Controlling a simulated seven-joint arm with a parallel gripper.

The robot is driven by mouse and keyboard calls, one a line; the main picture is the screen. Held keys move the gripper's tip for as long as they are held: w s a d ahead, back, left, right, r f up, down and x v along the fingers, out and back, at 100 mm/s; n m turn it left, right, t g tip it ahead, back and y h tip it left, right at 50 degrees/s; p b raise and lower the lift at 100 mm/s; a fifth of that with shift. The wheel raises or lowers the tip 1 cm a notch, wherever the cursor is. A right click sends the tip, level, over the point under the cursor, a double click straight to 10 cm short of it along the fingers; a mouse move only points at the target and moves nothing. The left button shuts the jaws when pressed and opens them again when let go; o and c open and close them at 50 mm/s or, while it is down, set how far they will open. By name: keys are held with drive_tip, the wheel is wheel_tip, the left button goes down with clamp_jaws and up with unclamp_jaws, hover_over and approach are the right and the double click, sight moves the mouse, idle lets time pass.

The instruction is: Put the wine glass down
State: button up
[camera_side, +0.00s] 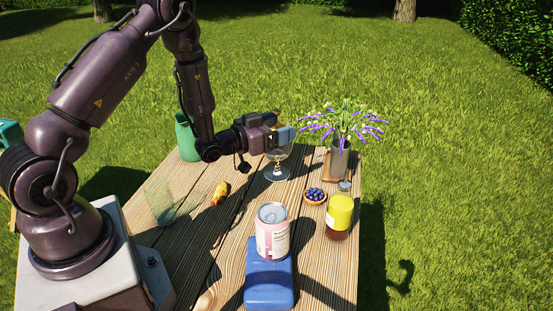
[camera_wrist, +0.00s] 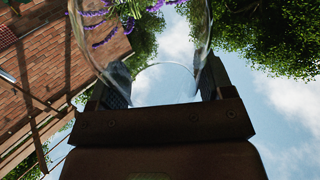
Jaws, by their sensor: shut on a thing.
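The wine glass (camera_side: 277,170) is clear and upright at the far part of the wooden table (camera_side: 225,235). Its foot is on or very close to the table top; I cannot tell if it touches. My gripper (camera_side: 284,136) reaches in level from the left and is shut on the glass's bowl. In the wrist view the glass bowl (camera_wrist: 150,60) sits between the two fingers of my gripper (camera_wrist: 162,85). The fingers hide part of the bowl in the side view.
A vase with purple flowers (camera_side: 339,160) stands right of the glass. A berry tart (camera_side: 315,196), a yellow-lidded jar (camera_side: 339,215), a pink can (camera_side: 272,230) on a blue box (camera_side: 269,280), a yellow-orange item (camera_side: 220,192) and a green jug (camera_side: 187,138) stand around.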

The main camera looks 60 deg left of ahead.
drive_tip(key=shift+f, duration=2.45)
drive_tip(key=o, duration=1.2)
drive_tip(key=shift+o, duration=0.2)
